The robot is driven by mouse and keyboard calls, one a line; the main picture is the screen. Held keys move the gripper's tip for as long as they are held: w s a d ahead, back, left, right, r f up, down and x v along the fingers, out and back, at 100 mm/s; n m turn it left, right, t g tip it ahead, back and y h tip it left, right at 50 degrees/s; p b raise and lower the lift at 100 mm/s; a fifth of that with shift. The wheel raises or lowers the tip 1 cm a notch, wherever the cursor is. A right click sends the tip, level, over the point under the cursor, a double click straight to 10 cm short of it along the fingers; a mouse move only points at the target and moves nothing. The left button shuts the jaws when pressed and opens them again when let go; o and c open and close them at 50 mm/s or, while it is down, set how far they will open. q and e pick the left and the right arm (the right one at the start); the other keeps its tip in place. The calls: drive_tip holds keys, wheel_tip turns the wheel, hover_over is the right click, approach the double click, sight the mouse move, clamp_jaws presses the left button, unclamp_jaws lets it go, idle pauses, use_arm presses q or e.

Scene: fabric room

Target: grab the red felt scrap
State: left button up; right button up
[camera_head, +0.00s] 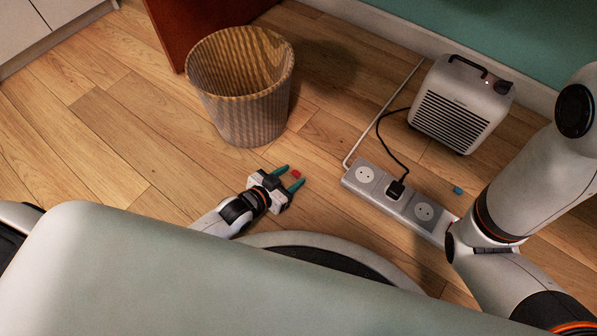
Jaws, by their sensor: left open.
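The red felt scrap (295,174) is a small red piece that shows between the fingers of my left gripper. My left gripper (293,178) reaches in low over the wooden floor, with its two green-tipped fingers apart. One finger is on each side of the scrap. I cannot tell whether either finger touches it. My right arm shows at the right of the picture, but its gripper is out of view.
A striped wooden-look bin (243,112) stands just behind the scrap. A grey power strip (405,196) with a black plug and cord lies to the right. A white heater (462,104) stands by the wall. A small blue scrap (458,190) lies beside the strip.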

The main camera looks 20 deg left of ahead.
use_arm(q)
clamp_jaws()
idle(0.3)
